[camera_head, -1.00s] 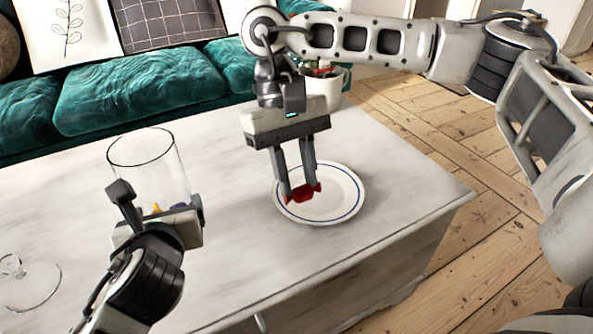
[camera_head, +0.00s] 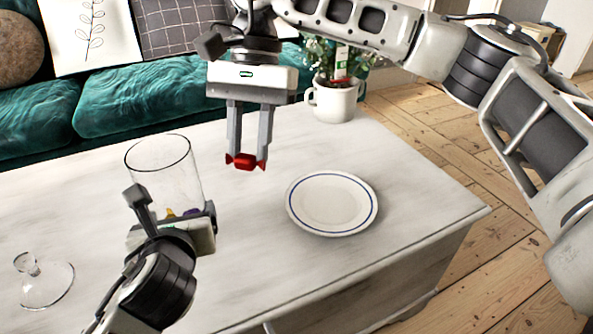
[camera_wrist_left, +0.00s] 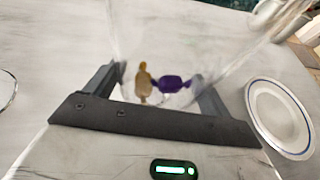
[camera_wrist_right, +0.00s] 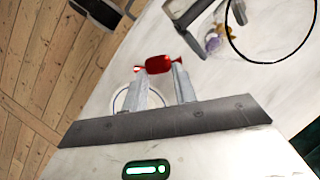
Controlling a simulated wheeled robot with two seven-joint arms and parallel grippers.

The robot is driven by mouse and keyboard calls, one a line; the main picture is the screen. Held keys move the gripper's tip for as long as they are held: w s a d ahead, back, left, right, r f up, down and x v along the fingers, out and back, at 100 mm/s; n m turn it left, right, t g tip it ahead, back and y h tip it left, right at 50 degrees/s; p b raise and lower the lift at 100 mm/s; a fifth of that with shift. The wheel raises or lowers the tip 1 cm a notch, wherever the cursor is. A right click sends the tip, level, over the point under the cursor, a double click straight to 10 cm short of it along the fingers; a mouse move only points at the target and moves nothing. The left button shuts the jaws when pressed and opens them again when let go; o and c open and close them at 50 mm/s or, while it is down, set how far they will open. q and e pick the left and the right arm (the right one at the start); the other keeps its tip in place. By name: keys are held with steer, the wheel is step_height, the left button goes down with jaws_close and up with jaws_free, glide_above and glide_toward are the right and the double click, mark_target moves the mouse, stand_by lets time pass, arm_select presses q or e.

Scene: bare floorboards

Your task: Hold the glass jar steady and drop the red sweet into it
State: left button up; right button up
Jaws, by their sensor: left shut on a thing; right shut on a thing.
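The clear glass jar (camera_head: 165,175) stands on the table at the left, with a yellow sweet and a purple sweet (camera_wrist_left: 173,82) at its bottom. My left gripper (camera_head: 175,222) is shut around the lower part of the jar; its fingers flank the glass in the left wrist view (camera_wrist_left: 160,85). My right gripper (camera_head: 247,158) is shut on the red sweet (camera_head: 245,162) and holds it in the air, right of the jar and apart from it. The red sweet also shows between the fingertips in the right wrist view (camera_wrist_right: 158,65).
A white plate with a blue ring (camera_head: 332,204) lies empty to the right. A glass lid (camera_head: 45,284) lies at the far left. A white mug with a plant (camera_head: 335,103) stands at the back. The table between jar and plate is clear.

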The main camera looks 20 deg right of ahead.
steer(key=w+a+r+m+t+y, duration=0.25)
steer(key=w+a+r+m, duration=0.25)
steer(key=a+r+m, duration=0.4)
step_height(320, 180, down, 7)
steer(key=m, duration=0.1)
steer(key=shift+s+d+r+t+h, duration=0.2)
steer(key=shift+d+t+h, duration=0.05)
steer(key=shift+t+h, duration=0.2)
steer(key=o, duration=1)
steer(key=shift+r, duration=0.1)
steer(key=v, duration=1.1)
steer(key=shift+d+r, duration=0.15)
steer(key=shift+r, duration=0.25)
